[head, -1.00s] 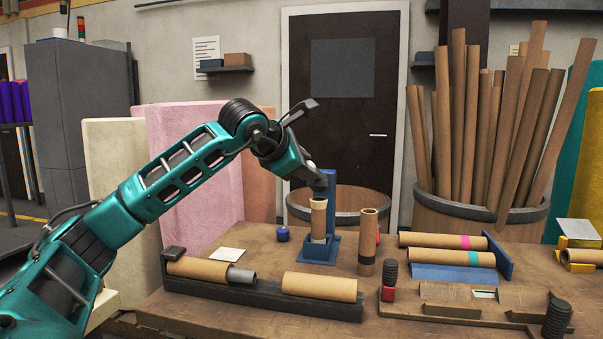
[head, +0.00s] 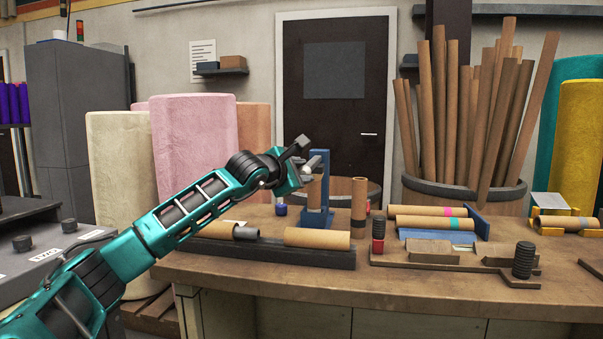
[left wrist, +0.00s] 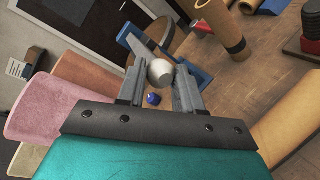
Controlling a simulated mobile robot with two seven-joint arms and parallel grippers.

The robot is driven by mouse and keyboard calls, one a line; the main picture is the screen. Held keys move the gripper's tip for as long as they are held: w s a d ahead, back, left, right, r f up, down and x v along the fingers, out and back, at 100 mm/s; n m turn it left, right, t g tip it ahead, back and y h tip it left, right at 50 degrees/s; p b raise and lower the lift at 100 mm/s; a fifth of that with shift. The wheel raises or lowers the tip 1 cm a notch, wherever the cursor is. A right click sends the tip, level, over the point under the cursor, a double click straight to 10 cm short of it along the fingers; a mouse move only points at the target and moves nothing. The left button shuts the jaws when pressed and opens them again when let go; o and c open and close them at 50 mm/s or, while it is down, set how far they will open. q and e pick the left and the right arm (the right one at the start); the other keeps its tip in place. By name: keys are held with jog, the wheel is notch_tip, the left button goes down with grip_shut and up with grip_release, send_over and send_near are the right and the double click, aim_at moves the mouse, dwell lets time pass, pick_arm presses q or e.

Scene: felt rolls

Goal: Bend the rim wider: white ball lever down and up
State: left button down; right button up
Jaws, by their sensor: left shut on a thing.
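My left gripper (head: 312,168) is at the upper part of the blue stand (head: 325,170) on the workbench. In the left wrist view the gripper's fingers are shut on the white ball (left wrist: 160,72), the end of the stand's lever. A brown cardboard tube (head: 315,196) stands upright in the blue stand, below my gripper. Its upper rim is partly hidden by the gripper, so its width cannot be told. My right gripper is not in view.
Another brown tube (head: 359,205) stands upright just right of the stand, and a small blue knob (head: 281,210) is to its left. Tubes lie in a dark tray (head: 290,256) in front. A blue rack (head: 478,222) with tubes is at right.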

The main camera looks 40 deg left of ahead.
pick_arm(q)
jog(key=shift+d+f, duration=0.1)
jog(key=shift+f, duration=0.35)
jog(key=c, duration=0.8)
grip_release()
jog(key=shift+r, duration=0.15)
jog(key=shift+s, duration=0.2)
jog(key=v, duration=1.2)
jog(key=shift+s, duration=0.15)
